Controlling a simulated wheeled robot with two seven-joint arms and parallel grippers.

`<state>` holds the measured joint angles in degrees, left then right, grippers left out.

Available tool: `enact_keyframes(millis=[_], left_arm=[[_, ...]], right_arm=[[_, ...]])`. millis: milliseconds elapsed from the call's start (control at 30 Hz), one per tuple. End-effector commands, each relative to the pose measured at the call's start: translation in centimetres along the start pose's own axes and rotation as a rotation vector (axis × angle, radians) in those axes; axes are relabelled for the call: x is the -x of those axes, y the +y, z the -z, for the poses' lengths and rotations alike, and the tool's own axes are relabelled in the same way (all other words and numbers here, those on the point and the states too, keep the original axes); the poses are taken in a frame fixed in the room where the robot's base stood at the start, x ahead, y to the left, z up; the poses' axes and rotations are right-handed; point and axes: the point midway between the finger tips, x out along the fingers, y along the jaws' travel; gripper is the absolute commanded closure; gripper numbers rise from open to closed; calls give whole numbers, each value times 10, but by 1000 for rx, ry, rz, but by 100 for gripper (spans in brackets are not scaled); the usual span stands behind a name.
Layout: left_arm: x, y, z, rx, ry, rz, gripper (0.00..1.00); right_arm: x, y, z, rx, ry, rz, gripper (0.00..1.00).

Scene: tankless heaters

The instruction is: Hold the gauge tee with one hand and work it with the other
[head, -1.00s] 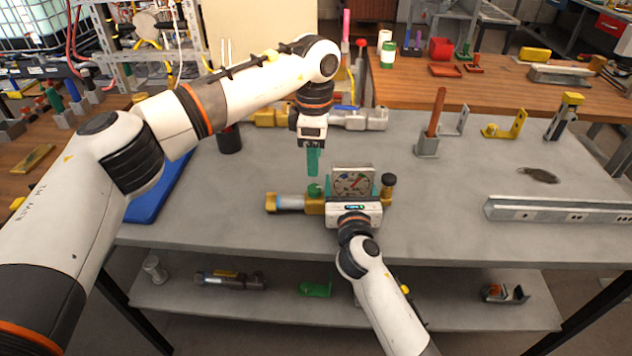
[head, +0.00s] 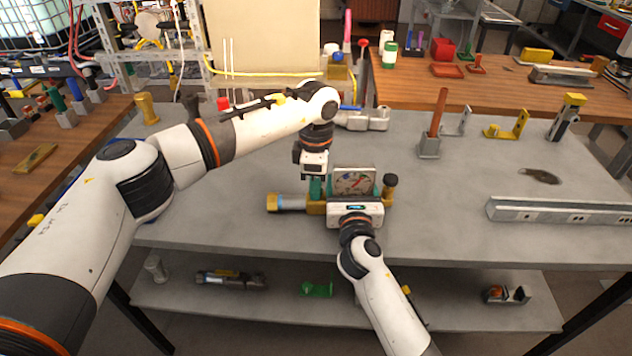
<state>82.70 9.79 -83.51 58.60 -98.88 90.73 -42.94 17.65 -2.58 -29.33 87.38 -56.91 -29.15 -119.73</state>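The gauge tee (head: 290,202) lies on the grey workbench, a brass and silver body with a square dial gauge (head: 353,182) standing on it and a dark knob (head: 390,181) at its right end. My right gripper (head: 352,196) is at the tee from the front, around the gauge part; its own body hides most of its fingers. My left gripper (head: 316,186) points straight down at the tee just left of the gauge. Its green fingertips are at the green part on the tee's top. Whether they are closed on it cannot be made out.
A brown-handled tool in a grey holder (head: 429,147) stands to the right at the back. A metal channel (head: 560,211) lies at the right front. Grey castings (head: 365,118) lie behind my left gripper. The bench (head: 450,200) between tee and channel is clear.

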Motion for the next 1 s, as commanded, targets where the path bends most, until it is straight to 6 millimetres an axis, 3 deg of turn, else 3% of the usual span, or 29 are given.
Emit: enact_keyframes(millis=[100,367,1000], left_arm=[[0,0,0,0,0,1,96],[1,0,0,41,1,1,96],[2,-1,0,435,4,3,96]], right_arm=[[0,0,-2,1,-3,0,70],[0,0,-2,2,-3,0,70],[0,0,-2,2,-3,1,70]])
